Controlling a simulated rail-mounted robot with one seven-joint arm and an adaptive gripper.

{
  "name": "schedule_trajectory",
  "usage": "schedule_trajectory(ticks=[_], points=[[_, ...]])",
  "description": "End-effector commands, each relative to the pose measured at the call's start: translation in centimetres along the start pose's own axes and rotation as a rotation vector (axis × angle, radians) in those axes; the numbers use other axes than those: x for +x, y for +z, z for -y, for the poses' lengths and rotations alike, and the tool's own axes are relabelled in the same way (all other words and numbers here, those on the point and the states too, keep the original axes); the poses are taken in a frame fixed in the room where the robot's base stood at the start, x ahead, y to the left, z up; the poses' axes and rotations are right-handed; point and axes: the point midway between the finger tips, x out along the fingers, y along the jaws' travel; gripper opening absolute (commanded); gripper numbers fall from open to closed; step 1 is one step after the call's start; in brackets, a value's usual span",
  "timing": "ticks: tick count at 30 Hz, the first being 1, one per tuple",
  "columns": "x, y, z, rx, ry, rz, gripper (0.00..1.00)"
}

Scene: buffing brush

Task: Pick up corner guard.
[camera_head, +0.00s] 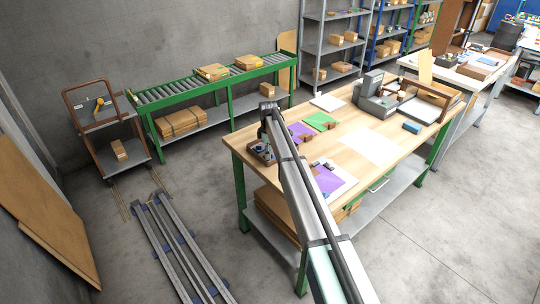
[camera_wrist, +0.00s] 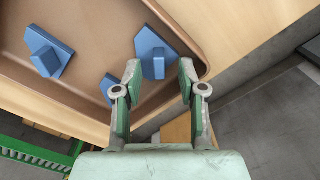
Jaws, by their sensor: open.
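Several blue angular pieces, which look like the corner guards, lie in a brown tray (camera_wrist: 88,82) in the wrist view. One blue corner guard (camera_wrist: 153,52) is just beyond and between my fingertips. Another blue piece (camera_wrist: 47,50) lies at the left, and a third (camera_wrist: 109,86) is partly hidden by my left finger. My gripper (camera_wrist: 159,70) is open, with nothing visibly held between its fingers. I cannot tell whether the fingers touch the piece ahead. In the head view the tray (camera_head: 259,157) is at the workbench's left end, partly hidden by my arm.
The wooden workbench (camera_head: 400,158) holds purple and green sheets, white paper and a grey machine (camera_head: 375,98). A small blue box (camera_head: 412,127) sits at the right. The green roller conveyor (camera_head: 190,92) stands behind. The tray wall is close to my right finger.

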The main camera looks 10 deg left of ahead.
Motion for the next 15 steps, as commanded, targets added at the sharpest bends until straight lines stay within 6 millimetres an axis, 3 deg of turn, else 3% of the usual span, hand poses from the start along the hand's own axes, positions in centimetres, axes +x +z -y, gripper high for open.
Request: schedule_trajectory(ticks=[8,12,15], points=[[0.62,-0.01,-0.03,0.0,0.001,0.0,0.41],[0.61,-0.01,-0.03,0.0,0.001,0.0,0.02],[0.6,-0.01,-0.03,0.0,0.001,0.0,0.0]])
